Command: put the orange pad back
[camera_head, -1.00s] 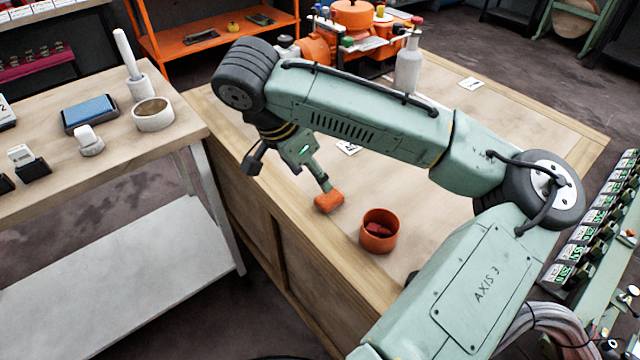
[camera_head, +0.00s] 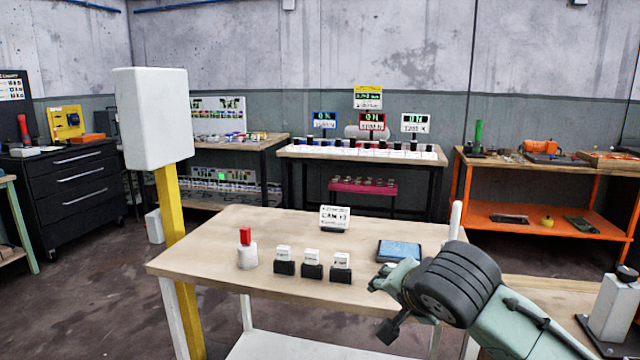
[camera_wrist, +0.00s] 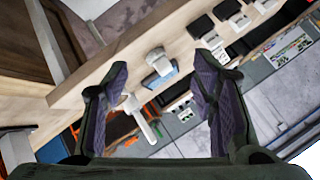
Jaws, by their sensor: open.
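I cannot make out the orange pad in either view now. My gripper (camera_wrist: 163,85) is open in the wrist view, with two dark fingers with purple inner faces and nothing held between them. In the head view my wrist is over the right end of the pale wooden table (camera_head: 215,262), near the blue-topped block (camera_head: 398,249). That block also shows beyond the fingers in the wrist view (camera_wrist: 160,76), apart from them.
On the table stand a white holder with a red top (camera_head: 246,250), several small cards on dark bases (camera_head: 312,265) and a sign (camera_head: 334,218). A yellow post with a white box (camera_head: 153,118) rises at the left. An orange bench (camera_head: 500,228) stands behind right.

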